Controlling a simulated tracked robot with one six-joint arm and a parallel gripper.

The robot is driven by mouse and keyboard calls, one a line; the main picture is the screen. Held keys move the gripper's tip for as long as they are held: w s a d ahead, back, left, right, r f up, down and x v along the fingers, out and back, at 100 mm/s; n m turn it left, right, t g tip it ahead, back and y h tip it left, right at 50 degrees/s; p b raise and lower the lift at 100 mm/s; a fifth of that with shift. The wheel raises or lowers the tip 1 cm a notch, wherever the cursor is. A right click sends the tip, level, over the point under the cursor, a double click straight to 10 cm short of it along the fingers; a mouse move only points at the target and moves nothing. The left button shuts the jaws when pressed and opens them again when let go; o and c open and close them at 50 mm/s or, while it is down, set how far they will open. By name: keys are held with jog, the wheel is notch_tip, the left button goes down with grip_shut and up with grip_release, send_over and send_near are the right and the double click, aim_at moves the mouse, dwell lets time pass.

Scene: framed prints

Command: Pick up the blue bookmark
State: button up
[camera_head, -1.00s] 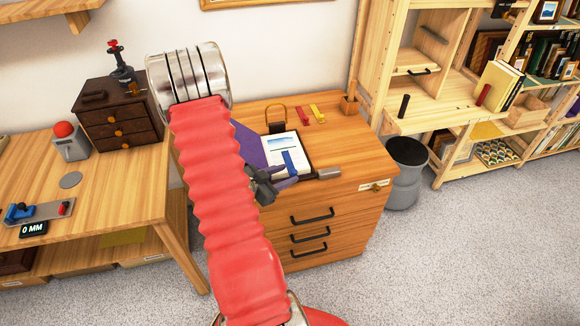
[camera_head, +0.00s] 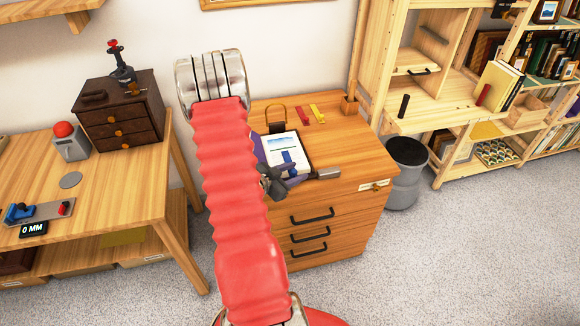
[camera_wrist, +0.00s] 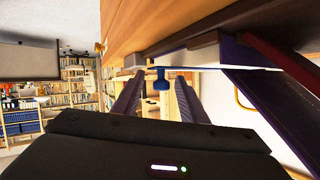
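The blue bookmark (camera_head: 287,156) lies at the lower part of the white page of a book or print (camera_head: 281,143) on the wooden drawer cabinet. Its lower end is hidden behind my gripper in the head view. My gripper (camera_head: 297,180) is at the near side of the page. In the wrist view, a small blue piece (camera_wrist: 161,78), which looks like the bookmark's end, shows between the tips of my gripper (camera_wrist: 158,82). The two dark fingers stand apart, with a gap on each side of the blue piece. I cannot tell how far beyond the tips it is.
The drawer cabinet (camera_head: 350,157) also carries red and yellow strips (camera_head: 317,112) and a brown-framed item (camera_head: 276,118) at the back. A grey bin (camera_head: 407,170) stands to its right. A workbench (camera_head: 110,190) is at left, with open floor in front.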

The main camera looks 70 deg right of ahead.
grip_shut()
dwell(0.4)
jog(key=shift+r, duration=0.1)
jog(key=shift+r, duration=4.95)
